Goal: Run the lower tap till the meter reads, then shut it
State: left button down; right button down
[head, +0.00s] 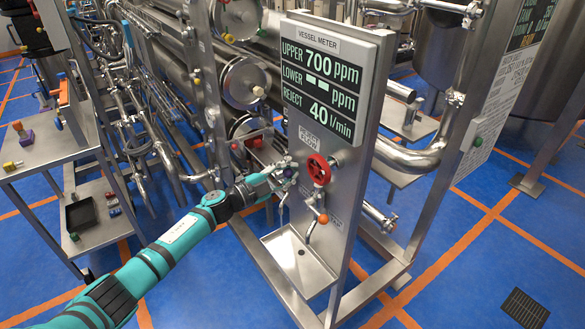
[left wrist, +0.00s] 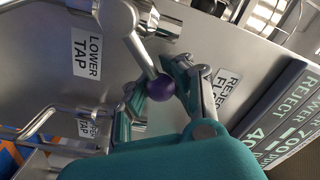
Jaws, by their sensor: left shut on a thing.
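The vessel meter (head: 322,85) reads upper 700 ppm, lower two dashes with no number, and reject 40 l/min. My left gripper (head: 285,172) is at the left edge of the meter's panel, shut on the purple ball knob of the lower tap's lever. In the left wrist view the purple knob (left wrist: 160,88) sits between the fingers, its metal lever (left wrist: 142,52) slanting up left beside the label "LOWER TAP" (left wrist: 87,52). Whether water runs from the spout below is too small to tell. My right gripper is out of view.
A red handwheel (head: 319,170) is just right of my gripper, with an orange-knobbed tap (head: 323,218) below it. A steel sink (head: 277,243) lies under the taps. A steel cart (head: 40,150) stands at left.

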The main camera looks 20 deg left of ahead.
pick_arm(q)
jog(key=shift+w+a+n+p, duration=0.15)
jog(key=shift+a+n+p, duration=0.45)
jog(key=shift+n, duration=0.4)
jog(key=c, duration=1.5)
grip_release()
jog(key=shift+a, duration=0.1)
jog(key=shift+c, duration=0.2)
jog(key=o, duration=0.4)
jog(key=shift+s+a+r, duration=0.2)
jog(key=shift+a+r, duration=0.05)
jog(key=shift+o, duration=0.4)
jog(key=shift+w+d, duration=0.1)
jog(key=shift+d, duration=0.2)
jog(key=v, duration=1.2)
